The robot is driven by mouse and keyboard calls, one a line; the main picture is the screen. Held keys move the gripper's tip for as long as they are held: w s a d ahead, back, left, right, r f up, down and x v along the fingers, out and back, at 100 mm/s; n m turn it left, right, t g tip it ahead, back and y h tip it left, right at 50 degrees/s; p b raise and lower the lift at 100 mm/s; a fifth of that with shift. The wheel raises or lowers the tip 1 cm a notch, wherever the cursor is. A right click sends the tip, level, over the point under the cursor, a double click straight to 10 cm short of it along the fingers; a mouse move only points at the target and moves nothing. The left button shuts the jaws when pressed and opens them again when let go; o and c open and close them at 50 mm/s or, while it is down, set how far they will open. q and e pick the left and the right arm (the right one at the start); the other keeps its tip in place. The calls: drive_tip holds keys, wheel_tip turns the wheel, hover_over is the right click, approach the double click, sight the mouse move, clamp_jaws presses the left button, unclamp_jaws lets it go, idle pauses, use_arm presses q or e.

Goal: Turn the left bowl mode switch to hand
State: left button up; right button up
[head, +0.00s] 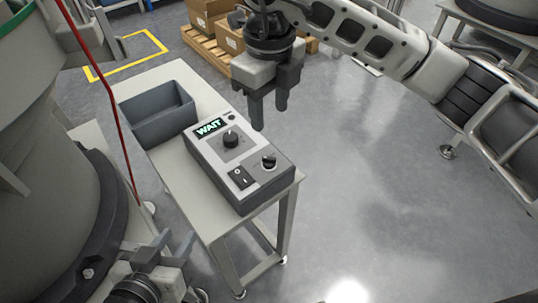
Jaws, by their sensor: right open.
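A grey control box (221,195) sits on a small light table. Its display (209,127) reads WAIT. A large black knob (230,139) is in the middle of its panel, a smaller round knob (269,160) is near its right end, and a black rocker switch (241,177) is at the front. The labels are too small to read, so I cannot tell the mode setting. My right gripper (270,116) is open and empty, fingers pointing down above the box's far right side. My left gripper (173,243) is low at the bottom left, partly cut off; its jaw state is unclear.
A grey open bin (158,115) stands on the table (183,79) behind the box. A large bowl feeder (50,190) fills the left side, with a red cable (122,130) hanging in front. Boxes on a pallet (205,50) are at the back. The floor right of the table is clear.

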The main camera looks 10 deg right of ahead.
sight(269, 157)
wheel_tip(269, 157, down, 12)
drive_tip(key=shift+r+b, duration=0.15)
drive_tip(key=shift+b, duration=0.3)
drive_tip(key=shift+f, duration=0.5)
drive_tip(key=c, duration=1)
